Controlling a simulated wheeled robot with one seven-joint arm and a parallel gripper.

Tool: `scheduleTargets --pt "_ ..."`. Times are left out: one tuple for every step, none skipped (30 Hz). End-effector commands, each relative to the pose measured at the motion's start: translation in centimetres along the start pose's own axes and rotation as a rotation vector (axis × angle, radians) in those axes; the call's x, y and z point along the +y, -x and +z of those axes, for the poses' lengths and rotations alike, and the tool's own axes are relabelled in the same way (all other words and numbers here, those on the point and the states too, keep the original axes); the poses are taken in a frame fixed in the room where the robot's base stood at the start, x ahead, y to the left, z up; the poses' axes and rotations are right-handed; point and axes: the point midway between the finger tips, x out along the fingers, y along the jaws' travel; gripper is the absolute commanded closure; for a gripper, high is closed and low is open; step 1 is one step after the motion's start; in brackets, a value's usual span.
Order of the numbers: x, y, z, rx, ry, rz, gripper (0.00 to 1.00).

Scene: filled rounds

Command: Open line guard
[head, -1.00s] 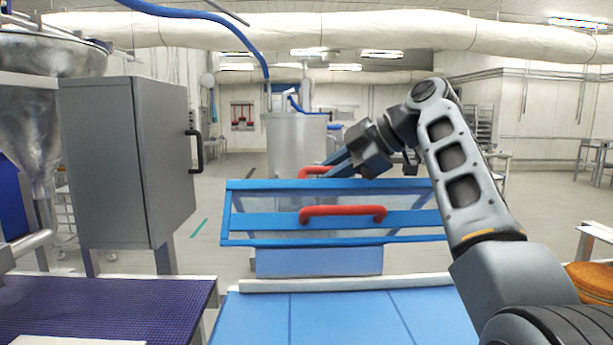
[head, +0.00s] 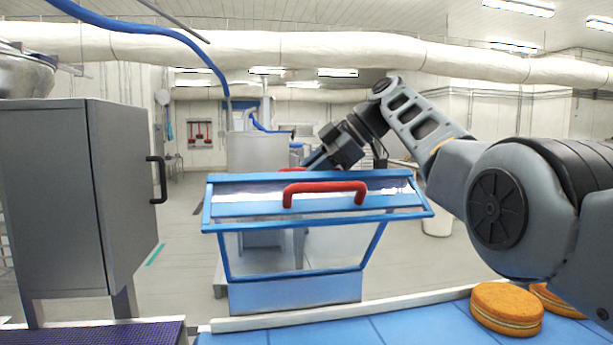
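A second bit of red (head: 291,171) shows behind the guard's far edge. My gripper (head: 309,166) is at that far edge, close to this red part, with my arm reaching over from the right. Its fingertips are small and partly hidden, so I cannot tell whether they grip anything.
A blue belt (head: 400,328) runs across the front, with filled rounds (head: 507,308) on it at the right. A grey cabinet (head: 60,200) with a black handle stands close on the left. A steel tank (head: 257,152) stands behind the guard. Open floor lies beyond.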

Motion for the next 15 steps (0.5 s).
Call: scheduleTargets --pt "0.17 0.1 -0.06 0.0 0.001 0.001 1.0" --pt "0.23 0.14 -0.06 0.0 0.001 0.001 1.0" --pt "0.31 0.21 -0.07 0.0 0.001 0.001 1.0" --pt "0.34 0.21 -0.04 0.0 0.0 0.0 1.0" --pt "0.38 0.22 -0.02 0.001 0.0 0.0 1.0" --pt "0.43 0.25 -0.02 0.001 0.001 0.0 1.0" --pt "0.47 0.27 -0.01 0.001 0.002 0.0 1.0" --pt "0.5 0.29 -0.02 0.001 0.002 0.0 1.0" --pt "0.54 0.31 -0.03 0.0 0.003 0.001 1.0" --pt "0.55 0.32 -0.02 0.0 0.003 0.001 1.0" --pt "0.56 0.32 -0.01 0.0 0.003 0.001 1.0" --pt "0.57 0.31 0.0 0.001 0.002 0.001 1.0" --pt "0.57 0.3 0.01 0.001 0.002 0.001 1.0" --pt "0.57 0.3 0.01 0.001 0.002 0.001 1.0" --pt "0.56 0.3 0.01 0.001 0.002 0.001 1.0"
